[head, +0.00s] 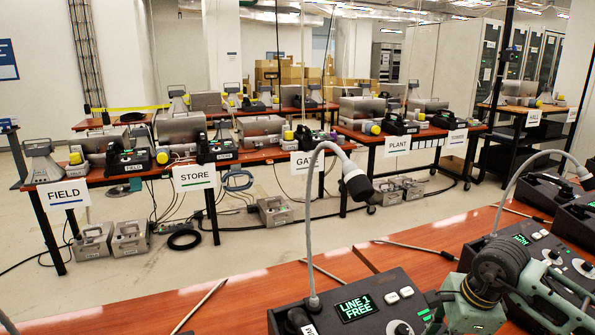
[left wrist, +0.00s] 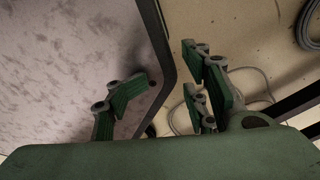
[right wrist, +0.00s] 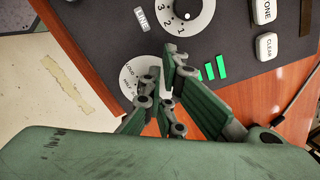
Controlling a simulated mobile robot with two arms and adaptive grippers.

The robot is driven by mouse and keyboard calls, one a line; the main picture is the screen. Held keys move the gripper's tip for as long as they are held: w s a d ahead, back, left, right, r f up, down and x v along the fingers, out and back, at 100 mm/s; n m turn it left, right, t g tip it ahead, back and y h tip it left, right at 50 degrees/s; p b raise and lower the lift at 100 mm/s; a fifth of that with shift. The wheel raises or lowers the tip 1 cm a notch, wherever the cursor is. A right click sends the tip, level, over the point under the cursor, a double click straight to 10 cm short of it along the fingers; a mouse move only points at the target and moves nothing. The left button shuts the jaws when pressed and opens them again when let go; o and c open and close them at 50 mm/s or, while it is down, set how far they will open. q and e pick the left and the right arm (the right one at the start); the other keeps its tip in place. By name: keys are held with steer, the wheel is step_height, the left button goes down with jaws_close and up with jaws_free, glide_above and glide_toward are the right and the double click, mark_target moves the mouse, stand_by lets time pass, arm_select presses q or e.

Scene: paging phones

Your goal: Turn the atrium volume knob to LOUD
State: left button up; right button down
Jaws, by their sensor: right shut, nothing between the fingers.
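A dark paging console (head: 345,322) stands on the near wooden table, with a green "LINE 1 FREE" display, white buttons and a partly visible knob (head: 402,329). No atrium label is legible. In the right wrist view, a numbered dial (right wrist: 186,14) and a white disc (right wrist: 132,72) with small print lie on a dark panel (right wrist: 105,28). My right gripper (right wrist: 163,80) is shut and empty, its fingertips over the disc and hiding part of it. Contact cannot be told. My left gripper (left wrist: 165,90) is open and empty, away from the consoles.
A gooseneck microphone (head: 316,225) rises from the near console. Another console (head: 520,245) with a microphone stands to its right. Far tables carry signs FIELD (head: 63,194), STORE (head: 194,177), GATE and PLANT. Cables and grey boxes lie on the floor. Green bars (right wrist: 209,72) sit beside the disc.

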arm_select(q)
steer(key=shift+a, duration=0.1)
steer(key=r+p, duration=0.1)
steer(key=a+r+p, duration=0.1)
steer(key=r+p, duration=0.1)
steer(key=shift+w+r, duration=0.1)
arm_select(e)
steer(key=v, duration=0.6)
steer(key=shift+a, duration=0.15)
arm_select(q)
steer(key=shift+d, duration=0.15)
steer(key=shift+d, duration=0.1)
